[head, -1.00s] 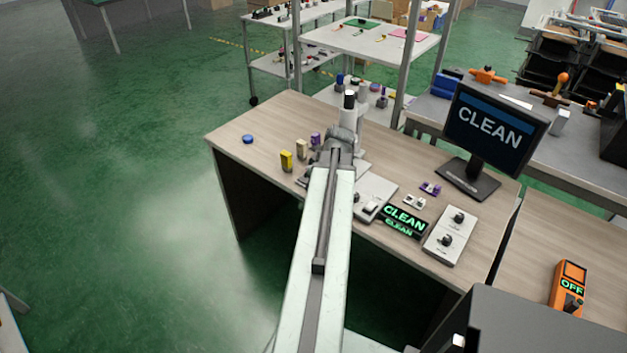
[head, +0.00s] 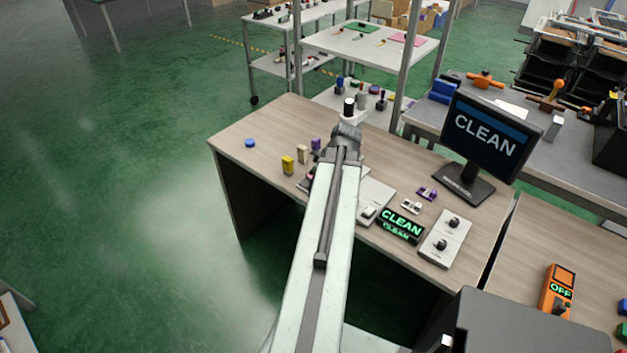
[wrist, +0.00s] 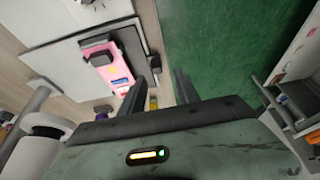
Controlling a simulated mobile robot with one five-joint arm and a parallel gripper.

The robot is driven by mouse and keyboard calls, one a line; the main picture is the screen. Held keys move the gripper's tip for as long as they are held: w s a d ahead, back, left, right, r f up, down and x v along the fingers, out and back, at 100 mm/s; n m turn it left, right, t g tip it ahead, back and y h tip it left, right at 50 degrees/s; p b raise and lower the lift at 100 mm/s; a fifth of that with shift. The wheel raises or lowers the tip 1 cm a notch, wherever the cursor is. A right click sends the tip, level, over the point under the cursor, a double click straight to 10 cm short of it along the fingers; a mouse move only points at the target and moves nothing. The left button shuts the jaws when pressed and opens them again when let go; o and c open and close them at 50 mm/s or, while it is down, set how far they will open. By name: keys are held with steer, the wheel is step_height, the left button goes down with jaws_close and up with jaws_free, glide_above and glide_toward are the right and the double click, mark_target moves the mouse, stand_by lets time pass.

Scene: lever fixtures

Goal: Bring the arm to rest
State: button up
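My arm (head: 325,235) reaches out over the wooden desk (head: 240,150) in the head view. Its far end hides my gripper there. A white cylinder with a black band (wrist: 45,130) stands close at the lower left of the wrist view. A white cylinder with a black top (head: 349,108) shows just beyond my arm's end in the head view.
A monitor reading CLEAN (head: 485,133), a green-lit CLEAN sign (head: 401,224) and a switch panel (head: 444,238) stand right of my arm. Small yellow (head: 288,165) and blue (head: 250,143) items lie left. Green floor (head: 120,200) is open at the left.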

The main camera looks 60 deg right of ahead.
steer(key=shift+p+v, duration=0.5)
steer(key=shift+v, duration=0.75)
